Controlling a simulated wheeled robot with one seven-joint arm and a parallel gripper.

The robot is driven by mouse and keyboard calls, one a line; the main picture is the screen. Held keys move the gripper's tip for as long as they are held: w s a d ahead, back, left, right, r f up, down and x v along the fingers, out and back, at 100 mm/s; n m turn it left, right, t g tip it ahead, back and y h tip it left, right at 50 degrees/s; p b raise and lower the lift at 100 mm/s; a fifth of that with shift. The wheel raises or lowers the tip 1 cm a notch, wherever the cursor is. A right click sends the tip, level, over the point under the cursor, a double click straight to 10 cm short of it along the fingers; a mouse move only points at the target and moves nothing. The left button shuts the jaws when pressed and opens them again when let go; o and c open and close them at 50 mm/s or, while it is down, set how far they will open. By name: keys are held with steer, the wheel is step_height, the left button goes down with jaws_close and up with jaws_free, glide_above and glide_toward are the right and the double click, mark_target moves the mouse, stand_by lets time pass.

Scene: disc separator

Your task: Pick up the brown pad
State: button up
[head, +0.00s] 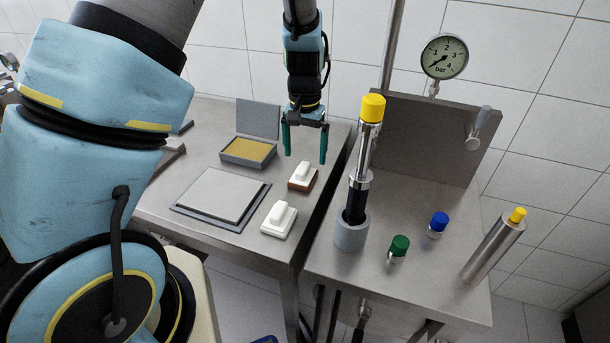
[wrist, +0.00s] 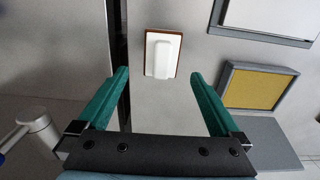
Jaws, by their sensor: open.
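The brown pad (head: 302,183) lies on the left steel table, with a white block-shaped handle (head: 304,170) on top. In the wrist view the brown pad (wrist: 147,66) shows as a thin brown rim around its white top, ahead of and between the fingers. My gripper (head: 305,158) has two green fingers pointing down, spread apart and empty, above the pad. The gripper also shows in the wrist view (wrist: 160,82). The fingers do not touch the pad.
A white pad (head: 279,218) sits nearby, beside a grey flat plate (head: 222,195). An open box with a yellow inside (head: 247,151) stands behind. A gap separates this table from the right bench, which holds a yellow-capped cylinder (head: 361,165), green knob (head: 399,246) and blue knob (head: 438,221).

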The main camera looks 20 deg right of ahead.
mark_target(303, 167)
steer(key=shift+s+a+f+p, duration=0.15)
steer(key=shift+f+p, duration=0.45)
steer(key=shift+f, duration=0.95)
steer(key=shift+a+f+p, duration=0.15)
steer(key=shift+f+p, duration=0.4)
steer(key=shift+f, duration=1)
steer(key=c, duration=1.3)
